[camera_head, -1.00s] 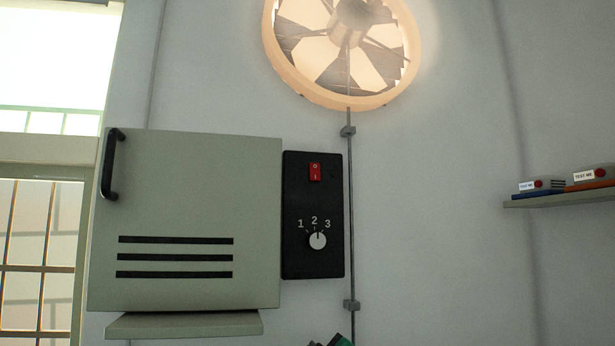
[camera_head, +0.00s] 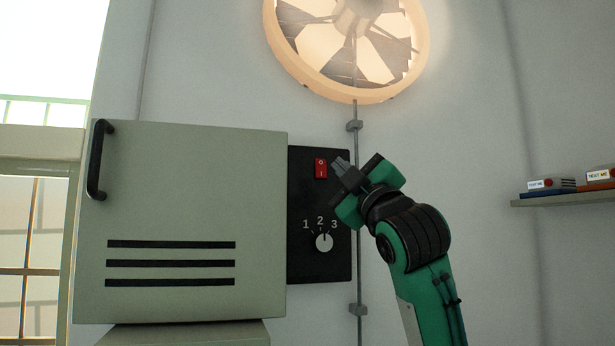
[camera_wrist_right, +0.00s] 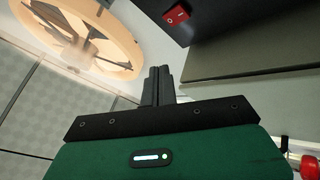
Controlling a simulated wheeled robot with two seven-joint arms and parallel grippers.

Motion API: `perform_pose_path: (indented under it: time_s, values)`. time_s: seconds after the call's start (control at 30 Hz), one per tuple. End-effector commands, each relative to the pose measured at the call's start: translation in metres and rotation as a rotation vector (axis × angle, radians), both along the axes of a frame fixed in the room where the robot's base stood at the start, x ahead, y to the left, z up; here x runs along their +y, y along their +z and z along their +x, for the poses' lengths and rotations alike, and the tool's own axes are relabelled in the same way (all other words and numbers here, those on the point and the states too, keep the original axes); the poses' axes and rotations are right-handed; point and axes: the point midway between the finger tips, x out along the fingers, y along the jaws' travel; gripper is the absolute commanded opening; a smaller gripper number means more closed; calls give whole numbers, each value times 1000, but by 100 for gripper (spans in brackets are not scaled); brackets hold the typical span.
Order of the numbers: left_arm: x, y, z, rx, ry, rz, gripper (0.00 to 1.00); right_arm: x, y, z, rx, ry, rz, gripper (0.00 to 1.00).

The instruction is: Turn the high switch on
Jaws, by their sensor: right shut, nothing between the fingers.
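A red rocker switch (camera_head: 321,168) marked 0 above and 1 below sits near the top of a black control panel (camera_head: 305,255) on the wall. It also shows at the top of the right wrist view (camera_wrist_right: 176,15). A round white dial (camera_head: 324,242) with positions 1, 2 and 3 is below it, its pointer near 2. My right gripper (camera_head: 338,163) is shut and empty, its tips just right of the switch in the head view. In the right wrist view the closed fingers (camera_wrist_right: 158,75) are apart from the switch. My left gripper is not in view.
A grey-green cabinet (camera_head: 190,190) with a black handle adjoins the panel's left side. A lit fan (camera_head: 350,45) is on the wall above. A shelf (camera_head: 570,198) with small test boxes is at the far right.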

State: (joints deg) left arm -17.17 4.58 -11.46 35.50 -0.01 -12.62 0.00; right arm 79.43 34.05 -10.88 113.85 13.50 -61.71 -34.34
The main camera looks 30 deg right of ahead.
Motion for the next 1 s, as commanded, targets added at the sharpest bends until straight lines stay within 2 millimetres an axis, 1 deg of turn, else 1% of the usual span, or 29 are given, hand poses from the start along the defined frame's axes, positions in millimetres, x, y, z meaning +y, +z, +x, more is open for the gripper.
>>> perform_pose_path:
  time_s: [0.03,0.17,0.27,0.57,0.67,0.77,1.0]
  values:
    - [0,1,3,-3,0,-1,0,0,7,-7,-14,-5,-6,0]
    - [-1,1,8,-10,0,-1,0,-1,14,-15,-29,-9,-13,0]
    - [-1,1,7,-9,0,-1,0,0,14,-16,-32,-9,-13,0]
    - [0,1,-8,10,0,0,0,-1,13,-12,-28,-9,-12,0]
    - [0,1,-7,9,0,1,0,-3,12,-5,-27,-8,-12,0]
    - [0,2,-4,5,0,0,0,-5,11,6,-27,-8,-10,0]
    - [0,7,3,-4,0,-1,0,-13,7,40,-25,-9,-11,0]
